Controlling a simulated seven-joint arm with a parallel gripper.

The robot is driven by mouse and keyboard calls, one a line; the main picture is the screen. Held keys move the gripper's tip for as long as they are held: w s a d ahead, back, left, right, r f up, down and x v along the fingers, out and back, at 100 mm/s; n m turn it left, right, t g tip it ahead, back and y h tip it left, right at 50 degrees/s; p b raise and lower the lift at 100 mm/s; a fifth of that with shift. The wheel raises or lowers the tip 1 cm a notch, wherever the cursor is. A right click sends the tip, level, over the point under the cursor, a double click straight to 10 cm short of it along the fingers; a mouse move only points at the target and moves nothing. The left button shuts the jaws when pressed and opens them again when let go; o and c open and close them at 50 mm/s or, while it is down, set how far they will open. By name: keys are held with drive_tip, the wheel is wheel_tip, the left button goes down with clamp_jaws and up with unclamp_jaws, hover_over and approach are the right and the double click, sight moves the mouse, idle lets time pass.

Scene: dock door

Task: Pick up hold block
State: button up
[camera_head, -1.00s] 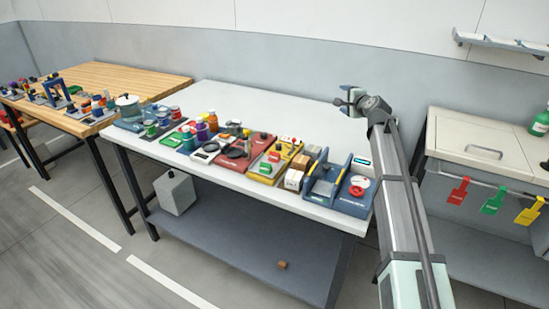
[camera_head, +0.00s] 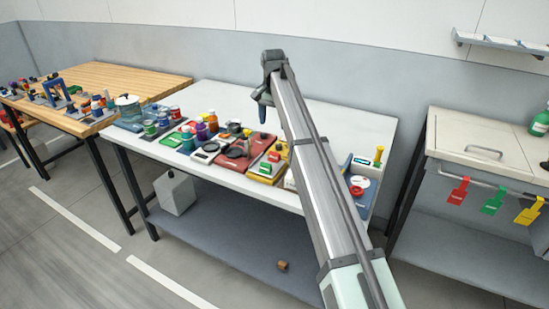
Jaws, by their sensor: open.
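No block here can be read by name as the hold block. Candidates are a small green block (camera_head: 265,169) and a small red block (camera_head: 273,157) on the yellow tray (camera_head: 258,178) at the front of the white table. A small brown block (camera_head: 282,266) lies on the lower shelf. My gripper (camera_head: 263,111) points down above the table, behind the red tray (camera_head: 232,163); it is open and looks empty. Its far finger is mostly hidden. My forearm covers the table right of the yellow tray.
The white table (camera_head: 225,92) is bare along its back. Jars, bottles and a pot crowd its front left. A blue unit with a red-and-white dial (camera_head: 359,184) stands at the right. A wooden table (camera_head: 120,75) is at left, a cabinet (camera_head: 480,150) at right.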

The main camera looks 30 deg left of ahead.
hover_over(275, 153)
drive_tip(key=f, duration=0.5)
drive_tip(key=a+f, duration=0.1)
drive_tip(key=f, duration=0.2)
drive_tip(key=shift+w+f, duration=0.2)
drive_tip(key=shift+f, duration=0.1)
drive_tip(key=shift+d+f, duration=0.15)
drive_tip(key=shift+f, duration=1.15)
drive_tip(key=shift+d+f, duration=0.15)
drive_tip(key=shift+f, duration=1.15)
drive_tip(key=c, duration=1.1)
